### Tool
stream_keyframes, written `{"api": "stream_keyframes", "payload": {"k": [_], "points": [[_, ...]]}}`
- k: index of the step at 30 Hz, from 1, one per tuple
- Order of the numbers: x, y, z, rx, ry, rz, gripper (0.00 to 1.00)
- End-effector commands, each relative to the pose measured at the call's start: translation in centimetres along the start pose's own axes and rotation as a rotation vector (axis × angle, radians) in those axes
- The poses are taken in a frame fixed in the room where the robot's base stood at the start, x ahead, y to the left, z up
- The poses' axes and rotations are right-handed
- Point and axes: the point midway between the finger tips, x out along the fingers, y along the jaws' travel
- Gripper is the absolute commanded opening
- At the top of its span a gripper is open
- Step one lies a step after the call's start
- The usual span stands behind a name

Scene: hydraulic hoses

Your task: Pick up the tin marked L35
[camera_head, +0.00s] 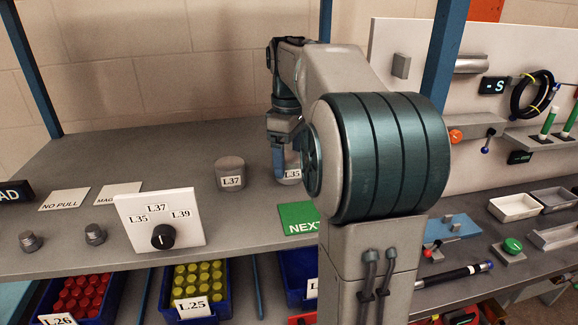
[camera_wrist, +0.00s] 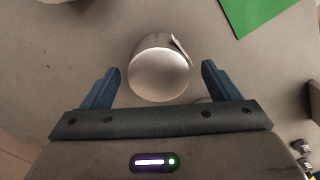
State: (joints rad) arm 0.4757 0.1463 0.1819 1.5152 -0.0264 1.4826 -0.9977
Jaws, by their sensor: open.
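The tin marked L35 (camera_head: 291,176) stands on the grey shelf, mostly hidden behind my arm and gripper in the head view. In the wrist view a round grey tin (camera_wrist: 158,76) with a pale label at its edge lies between and slightly beyond my fingers. My gripper (camera_wrist: 162,84) is open, with one blue finger on each side of the tin and a gap on both sides. In the head view one blue finger of my gripper (camera_head: 279,160) shows beside the L35 tin. The tin marked L37 (camera_head: 230,171) stands to the left, apart from my gripper.
A green NEXT card (camera_head: 298,218) lies near the shelf's front edge. A white dial panel (camera_head: 160,222) marked L35, L37 and L39 stands at the front left. Blue bins (camera_head: 196,290) sit below. The shelf behind the L37 tin is clear.

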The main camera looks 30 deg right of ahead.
Motion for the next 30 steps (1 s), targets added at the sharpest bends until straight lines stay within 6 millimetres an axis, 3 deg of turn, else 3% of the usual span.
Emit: {"api": "stream_keyframes", "payload": {"k": [4,12,13,18,30], "points": [[1.6,0.0,0.0,0.001,-0.001,-0.001,0.83],[1.9,0.1,0.1,0.002,0.000,0.000,0.83],[1.9,0.1,0.1,0.002,0.000,0.000,0.80],[1.9,0.1,0.1,0.002,0.000,0.000,0.32],[1.6,0.1,0.0,0.002,0.001,0.001,0.32]]}}
